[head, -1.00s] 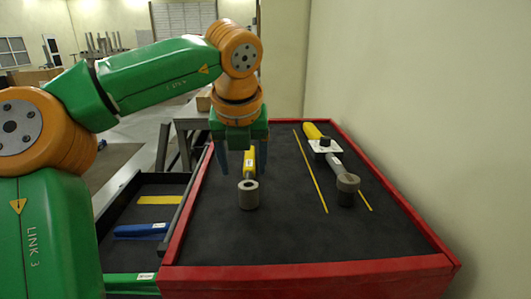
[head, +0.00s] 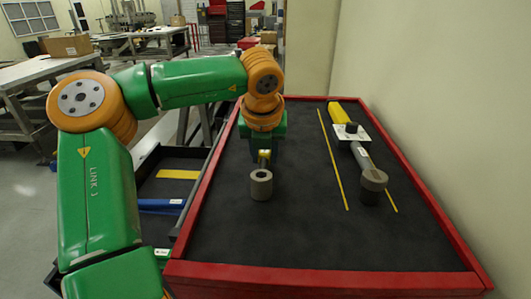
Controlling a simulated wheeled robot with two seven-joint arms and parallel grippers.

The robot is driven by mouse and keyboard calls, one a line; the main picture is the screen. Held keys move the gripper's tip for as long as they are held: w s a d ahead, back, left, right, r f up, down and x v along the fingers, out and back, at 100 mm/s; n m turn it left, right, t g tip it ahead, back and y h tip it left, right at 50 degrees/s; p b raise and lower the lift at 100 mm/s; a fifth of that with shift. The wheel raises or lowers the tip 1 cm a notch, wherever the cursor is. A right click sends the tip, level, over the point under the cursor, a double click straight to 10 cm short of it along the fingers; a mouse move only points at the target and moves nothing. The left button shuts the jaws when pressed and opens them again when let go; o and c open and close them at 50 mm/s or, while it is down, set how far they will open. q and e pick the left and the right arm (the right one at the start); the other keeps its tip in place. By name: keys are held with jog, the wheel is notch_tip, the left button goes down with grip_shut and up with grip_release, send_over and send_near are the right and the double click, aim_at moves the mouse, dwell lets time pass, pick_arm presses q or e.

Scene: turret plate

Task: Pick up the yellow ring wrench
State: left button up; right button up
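A yellow ring wrench (head: 261,192) lies on the dark mat of the red-edged table, left of centre. Its grey ring end faces me, and a small piece of its yellow handle shows behind it. My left gripper (head: 265,150) is over the handle and hides most of it. Its fingertips are hidden, so I cannot tell whether it is open or touching the handle. My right gripper is not in view.
A white plate with a dark knob (head: 350,133) sits at the right-hand tool. Thin yellow lines (head: 331,160) mark the mat. A raised red rim (head: 320,277) borders the table. An open drawer at left holds a blue item (head: 160,205) and a yellow one (head: 178,174).

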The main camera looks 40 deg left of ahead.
pick_arm(q)
jog(key=shift+s, duration=0.1)
grip_shut()
dwell(1.0)
